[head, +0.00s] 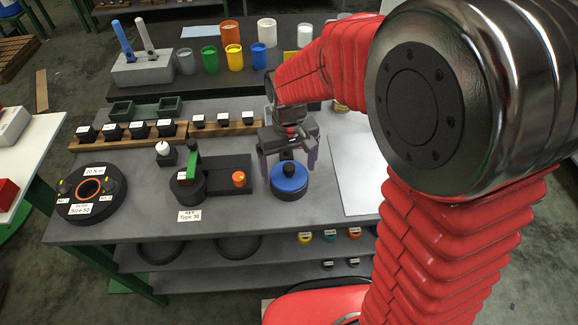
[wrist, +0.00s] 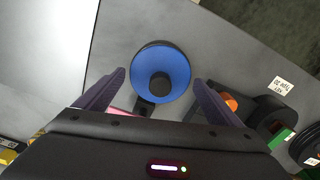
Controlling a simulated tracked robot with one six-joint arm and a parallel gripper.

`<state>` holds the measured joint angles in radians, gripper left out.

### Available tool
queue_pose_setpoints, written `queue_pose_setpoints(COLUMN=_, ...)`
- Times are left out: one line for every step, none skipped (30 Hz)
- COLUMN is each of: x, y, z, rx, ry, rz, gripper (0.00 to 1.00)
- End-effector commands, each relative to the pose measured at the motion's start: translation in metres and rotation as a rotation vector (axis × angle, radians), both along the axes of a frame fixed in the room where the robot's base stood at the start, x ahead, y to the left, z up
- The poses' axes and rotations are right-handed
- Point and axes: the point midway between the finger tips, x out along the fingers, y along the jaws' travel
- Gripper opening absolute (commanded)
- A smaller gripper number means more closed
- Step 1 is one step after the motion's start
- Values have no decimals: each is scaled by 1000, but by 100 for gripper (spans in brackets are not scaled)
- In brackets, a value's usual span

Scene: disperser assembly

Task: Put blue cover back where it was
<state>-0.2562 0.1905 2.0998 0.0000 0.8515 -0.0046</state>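The blue cover (head: 290,180) is a round blue disc with a black knob in its centre and a dark rim below. It sits on the grey table, right of the black fixture with the orange knob. It also shows in the wrist view (wrist: 143,68), seen from above. My gripper (head: 288,168) is above the cover with its two purple-grey fingers apart. In the wrist view the fingertips (wrist: 160,78) lie on either side of the cover, with a visible gap to each side. Nothing is held between them.
The black fixture (head: 228,170) with an orange knob stands close on the left. A white sheet (head: 354,165) lies to the right. Small black blocks on wooden strips (head: 226,133) stand behind. A lower shelf (head: 200,258) holds small coloured discs (head: 329,237) and round dark recesses.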

Motion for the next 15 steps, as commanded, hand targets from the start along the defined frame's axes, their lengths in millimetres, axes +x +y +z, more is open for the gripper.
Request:
queue_pose_setpoints(x=0, y=0, z=0, rx=0, ry=0, rz=0, gripper=92)
queue_pose_setpoints(x=0, y=0, z=0, rx=0, ry=0, rz=0, gripper=94)
queue_pose_setpoints(x=0, y=0, z=0, rx=0, ry=0, rz=0, gripper=96)
queue_pose_setpoints(x=0, y=0, z=0, rx=0, ry=0, rz=0, gripper=96)
queue_pose_setpoints(x=0, y=0, z=0, rx=0, ry=0, rz=0, gripper=96)
queue_pose_setpoints(x=0, y=0, z=0, rx=0, ry=0, rz=0, gripper=96)
queue_pose_setpoints(x=0, y=0, z=0, rx=0, ry=0, rz=0, gripper=96)
queue_pose_setpoints(x=0, y=0, z=0, rx=0, ry=0, rz=0, gripper=96)
queue_pose_setpoints(x=0, y=0, z=0, rx=0, ry=0, rz=0, gripper=96)
queue_pose_setpoints(x=0, y=0, z=1, rx=0, ry=0, rz=0, gripper=96)
queue_pose_setpoints(x=0, y=0, z=1, rx=0, ry=0, rz=0, gripper=96)
queue_pose_setpoints(x=0, y=0, z=2, rx=0, ry=0, rz=0, gripper=96)
queue_pose_setpoints(x=0, y=0, z=3, rx=0, ry=-1, rz=0, gripper=96)
queue_pose_setpoints(x=0, y=0, z=5, rx=0, ry=-1, rz=0, gripper=96)
queue_pose_setpoints(x=0, y=0, z=8, rx=1, ry=-2, rz=0, gripper=96)
